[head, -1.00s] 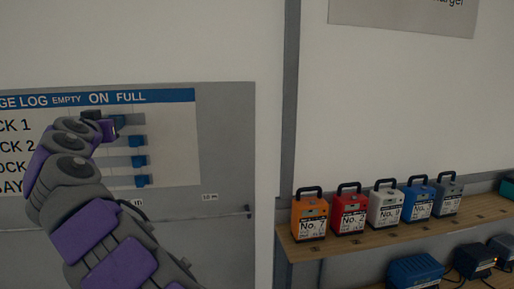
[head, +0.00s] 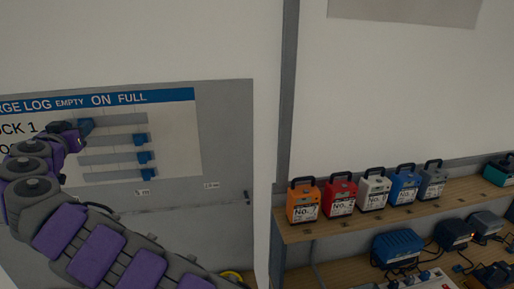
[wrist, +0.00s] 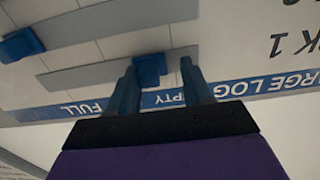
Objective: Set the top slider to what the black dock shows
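The charge log board (head: 185,140) hangs at the left in the head view, with EMPTY, ON and FULL across its blue header. The top slider's blue knob (wrist: 150,68) shows in the wrist view, upside down, near the EMPTY end of its grey track (wrist: 85,73). My gripper (wrist: 158,68) is open with one finger on each side of this knob. The left finger looks close against it; a gap shows at the right one. In the head view my gripper (head: 84,128) covers the track's left end. The black dock (head: 455,233) sits on the lower shelf; its light is unclear.
The lower sliders' knobs (head: 144,157) sit near the FULL end. Orange, red, white, blue and grey numbered batteries stand on the upper shelf (head: 290,236). A blue dock (head: 398,246) is left of the black one. A grey post (head: 287,100) separates board and shelves.

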